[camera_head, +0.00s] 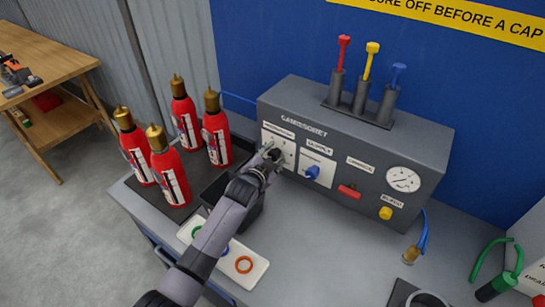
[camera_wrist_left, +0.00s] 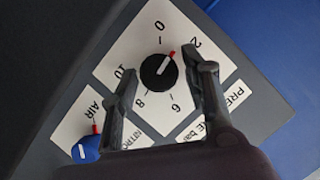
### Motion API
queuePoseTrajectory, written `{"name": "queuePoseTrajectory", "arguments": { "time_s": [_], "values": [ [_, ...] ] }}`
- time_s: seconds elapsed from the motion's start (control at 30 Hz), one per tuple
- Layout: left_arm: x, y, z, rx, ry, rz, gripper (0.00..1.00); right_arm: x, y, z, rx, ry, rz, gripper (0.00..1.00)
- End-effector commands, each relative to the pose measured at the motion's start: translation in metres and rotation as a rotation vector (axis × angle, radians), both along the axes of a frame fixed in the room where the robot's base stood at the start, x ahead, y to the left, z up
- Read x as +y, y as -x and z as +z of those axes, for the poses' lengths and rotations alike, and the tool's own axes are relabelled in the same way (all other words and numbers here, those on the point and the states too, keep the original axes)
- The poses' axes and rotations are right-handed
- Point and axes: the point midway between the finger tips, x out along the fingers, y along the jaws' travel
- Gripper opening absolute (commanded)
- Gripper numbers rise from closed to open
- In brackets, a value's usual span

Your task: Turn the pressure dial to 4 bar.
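The pressure dial is a black knob (camera_wrist_left: 158,73) with a red-tipped white pointer on a white scale plate (camera_wrist_left: 140,45). In the left wrist view its pointer lies between 0 and 2, nearer 2. The marks 6, 8 and 10 are readable; the 4 is hidden, seemingly behind a finger. My left gripper (camera_wrist_left: 165,68) is open, with one finger on each side of the knob and gaps between. In the head view my left gripper (camera_head: 273,157) is in front of the grey cabinet (camera_head: 330,135) and hides most of the dial. My right gripper is not in view.
A blue knob (camera_head: 312,172), a red handle (camera_head: 349,191), a yellow knob (camera_head: 386,213) and a round gauge (camera_head: 403,179) are right of the dial. Several red extinguishers (camera_head: 170,178) stand left. A dark bin (camera_head: 250,214) and a white ring tray (camera_head: 258,272) lie below my arm.

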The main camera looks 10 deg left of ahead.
Motion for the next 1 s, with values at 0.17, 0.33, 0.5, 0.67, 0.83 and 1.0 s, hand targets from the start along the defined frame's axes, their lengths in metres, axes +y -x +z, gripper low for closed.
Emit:
{"name": "queuePoseTrajectory", "arguments": {
  "time_s": [0.17, 0.33, 0.5, 0.67, 0.83, 1.0],
  "values": [
    [0.000, 0.000, 0.000, 0.000, 0.000, 0.000, 0.51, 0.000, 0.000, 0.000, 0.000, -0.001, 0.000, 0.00],
    [0.000, 0.000, 0.000, 0.000, 0.000, 0.000, 0.51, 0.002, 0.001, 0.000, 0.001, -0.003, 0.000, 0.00],
    [0.001, 0.008, 0.002, 0.001, 0.000, 0.001, 0.51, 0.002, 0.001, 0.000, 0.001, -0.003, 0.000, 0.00],
    [0.005, 0.029, 0.009, 0.000, 0.000, 0.000, 0.51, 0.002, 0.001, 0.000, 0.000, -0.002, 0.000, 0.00],
    [0.009, 0.061, 0.019, 0.000, -0.001, -0.001, 0.51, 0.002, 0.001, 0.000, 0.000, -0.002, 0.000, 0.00],
    [0.014, 0.089, 0.029, 0.001, 0.000, -0.001, 0.51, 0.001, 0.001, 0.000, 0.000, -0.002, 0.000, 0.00]
  ]
}}
